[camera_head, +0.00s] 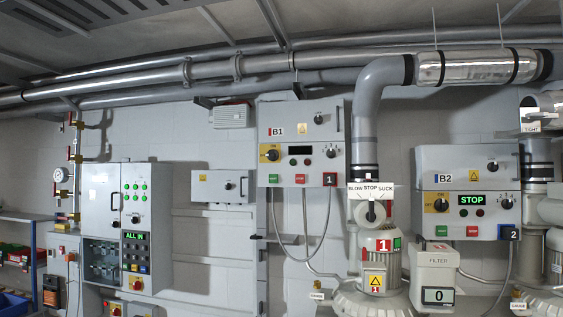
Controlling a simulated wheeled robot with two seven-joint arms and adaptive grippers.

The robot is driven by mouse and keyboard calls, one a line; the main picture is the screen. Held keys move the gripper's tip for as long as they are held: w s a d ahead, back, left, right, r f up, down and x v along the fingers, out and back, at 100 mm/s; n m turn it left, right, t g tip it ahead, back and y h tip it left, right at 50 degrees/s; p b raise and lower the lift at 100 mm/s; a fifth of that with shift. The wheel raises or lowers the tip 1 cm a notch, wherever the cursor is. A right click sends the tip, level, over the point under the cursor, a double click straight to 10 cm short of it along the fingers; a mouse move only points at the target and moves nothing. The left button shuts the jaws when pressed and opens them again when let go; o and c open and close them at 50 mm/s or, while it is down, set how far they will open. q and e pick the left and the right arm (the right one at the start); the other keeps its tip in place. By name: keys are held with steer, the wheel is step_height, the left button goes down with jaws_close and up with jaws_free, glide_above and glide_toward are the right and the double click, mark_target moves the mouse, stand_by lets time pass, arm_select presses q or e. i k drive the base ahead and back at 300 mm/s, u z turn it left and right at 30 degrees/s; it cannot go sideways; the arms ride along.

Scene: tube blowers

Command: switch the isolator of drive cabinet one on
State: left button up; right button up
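Green and red push buttons sit below. Neither of my grippers is in view.
Cabinet B2 (462,160) hangs to the right, with a similar isolator (441,205) and a lit STOP display (471,199). A blower motor (378,255) and grey pipe (367,120) stand between them. A tall cabinet (101,203) is at left.

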mark_target(272, 155)
steer(key=u, duration=0.65)
steer(key=i, duration=2.05)
steer(key=z, duration=0.1)
